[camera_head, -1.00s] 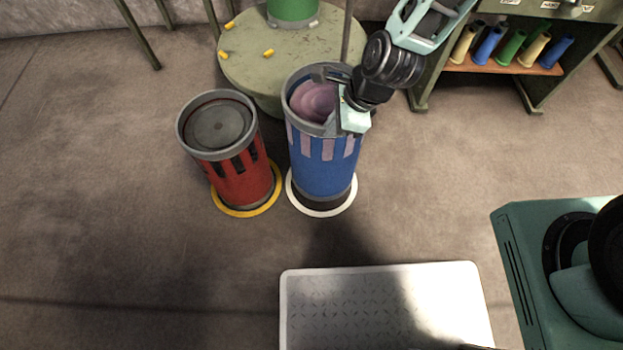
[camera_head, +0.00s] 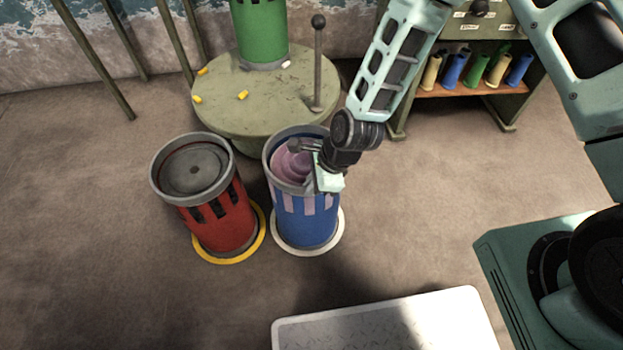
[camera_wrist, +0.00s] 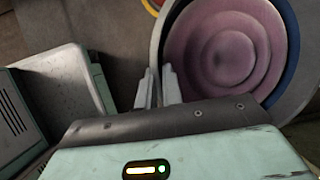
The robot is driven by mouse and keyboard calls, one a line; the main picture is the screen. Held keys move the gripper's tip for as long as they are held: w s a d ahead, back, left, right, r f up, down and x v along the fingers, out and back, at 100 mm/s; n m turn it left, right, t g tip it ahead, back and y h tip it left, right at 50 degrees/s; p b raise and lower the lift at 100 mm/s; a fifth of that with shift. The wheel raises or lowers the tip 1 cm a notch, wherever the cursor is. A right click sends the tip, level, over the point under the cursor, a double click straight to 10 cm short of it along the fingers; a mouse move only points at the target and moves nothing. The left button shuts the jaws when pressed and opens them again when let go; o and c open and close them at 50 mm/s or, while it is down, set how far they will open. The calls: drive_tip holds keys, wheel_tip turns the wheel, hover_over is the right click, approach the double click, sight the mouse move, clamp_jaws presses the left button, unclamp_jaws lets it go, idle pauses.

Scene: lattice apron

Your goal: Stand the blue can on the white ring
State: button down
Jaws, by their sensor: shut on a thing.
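The blue can (camera_head: 306,228) is upright, with pale pinkish stripes near its top, a grey rim and a pinkish ringed inside. The white ring (camera_head: 340,230) lies on the floor and shows around the can's base. I cannot tell whether the base touches the floor or hangs just above it. My gripper (camera_head: 312,167) is shut on the can's near right rim. In the wrist view the fingers of my gripper (camera_wrist: 158,84) are at the edge of the can (camera_wrist: 287,60), whose round pinkish inside fills the upper right.
A red can (camera_head: 222,222) stands close on the left on a yellow ring (camera_head: 262,240). Behind is a round green table (camera_head: 220,108) with a green can (camera_head: 260,35) and an upright rod (camera_head: 318,65). A white tray (camera_head: 380,318) is in front.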

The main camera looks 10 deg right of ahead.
drive_tip(key=c, duration=1.6)
unclamp_jaws()
drive_tip(key=shift+w+d+f, duration=0.15)
drive_tip(key=shift+w, duration=0.15)
drive_tip(key=shift+o, duration=0.2)
drive_tip(key=p+v, duration=0.5)
drive_tip(key=v, duration=0.7)
drive_tip(key=s+d+r+n+h, duration=0.1)
drive_tip(key=s+r+n+h, duration=0.1)
drive_tip(key=s+r+n, duration=0.6)
drive_tip(key=s+d+r+n+h, duration=0.2)
drive_tip(key=s+r+n, duration=0.6)
drive_tip(key=r+n, duration=0.7)
drive_tip(key=n, duration=0.3)
drive_tip(key=shift+s+d+g, duration=0.15)
drive_tip(key=shift+s+g, duration=0.1)
drive_tip(key=shift+g, duration=0.15)
